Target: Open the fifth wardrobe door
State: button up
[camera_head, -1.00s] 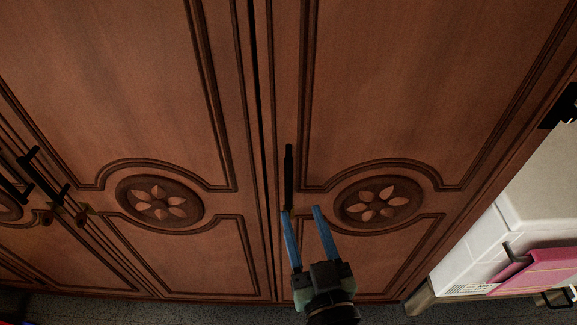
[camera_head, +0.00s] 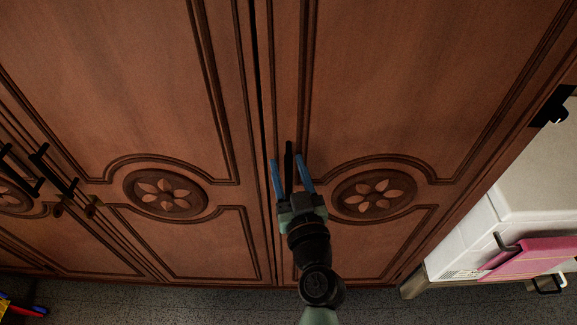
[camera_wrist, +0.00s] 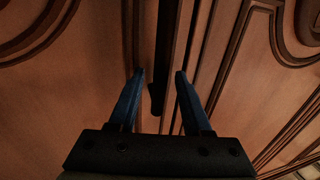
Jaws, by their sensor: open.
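The wardrobe's rightmost visible door (camera_head: 385,110) is brown wood with a carved flower medallion. It looks closed, with a narrow dark seam on its left side. A black vertical bar handle (camera_head: 289,152) sits near that door's left edge. My gripper (camera_head: 289,172) is open, its two blue fingers on either side of the handle. In the wrist view the dark handle (camera_wrist: 167,60) runs down between the fingertips (camera_wrist: 160,75), with a gap visible on both sides. The handle's lower part is hidden behind my gripper in the head view.
The neighbouring wardrobe door (camera_head: 110,90) to the left is closed. Other black handles (camera_head: 40,170) show at far left. A white cabinet (camera_head: 500,215) with a pink cloth (camera_head: 540,258) stands at the right. Dark floor (camera_head: 170,305) lies in front.

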grip_shut()
dwell(1.3)
